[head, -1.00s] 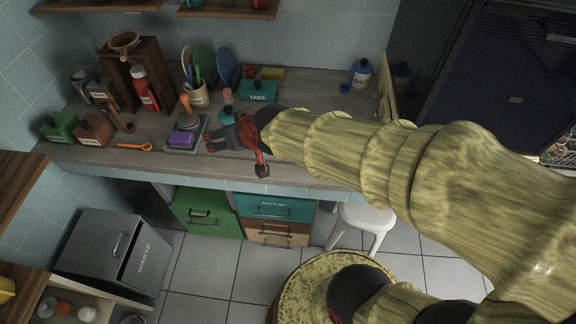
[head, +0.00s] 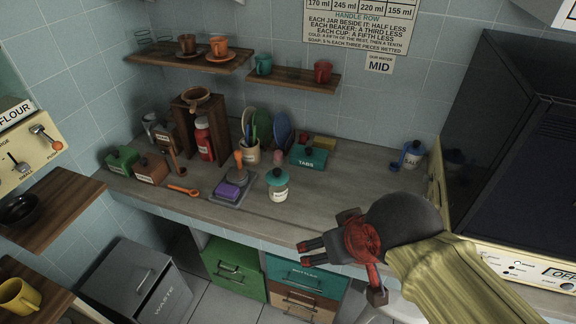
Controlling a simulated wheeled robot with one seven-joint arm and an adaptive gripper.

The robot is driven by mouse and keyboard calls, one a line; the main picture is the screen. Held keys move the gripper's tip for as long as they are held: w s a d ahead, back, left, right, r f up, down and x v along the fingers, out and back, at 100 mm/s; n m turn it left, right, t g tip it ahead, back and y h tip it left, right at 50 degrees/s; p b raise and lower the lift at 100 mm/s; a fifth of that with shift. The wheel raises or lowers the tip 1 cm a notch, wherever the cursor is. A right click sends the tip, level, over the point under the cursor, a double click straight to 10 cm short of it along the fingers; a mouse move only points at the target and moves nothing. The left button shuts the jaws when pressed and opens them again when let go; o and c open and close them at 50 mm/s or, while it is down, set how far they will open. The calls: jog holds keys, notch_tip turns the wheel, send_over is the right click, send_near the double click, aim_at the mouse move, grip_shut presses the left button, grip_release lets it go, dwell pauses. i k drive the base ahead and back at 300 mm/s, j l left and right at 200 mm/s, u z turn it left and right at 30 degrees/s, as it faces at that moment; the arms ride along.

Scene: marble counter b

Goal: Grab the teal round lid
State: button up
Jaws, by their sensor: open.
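The teal round lid (head: 278,176) sits on top of a small glass jar (head: 278,193) with a white label, near the front of the counter. My gripper (head: 303,255) is open and empty. In the picture it is below and slightly right of the jar, by the counter's front edge, with its dark fingers pointing left. It is clear of the lid. The gripper's height relative to the counter is hard to tell.
Left of the jar is a grey tray (head: 216,199) with a purple block (head: 229,191). Behind stand a teal TABS box (head: 308,156) and a utensil cup (head: 251,156). A SALT jar (head: 413,156) stands at the right. The counter (head: 345,185) right of the jar is bare.

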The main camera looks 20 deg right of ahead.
aim_at(277, 176)
jog(key=i+j+z, duration=0.15)
jog(key=j+z, duration=0.2)
jog(key=j, duration=0.75)
jog(key=j+z, duration=0.3)
jog(key=j, duration=0.75)
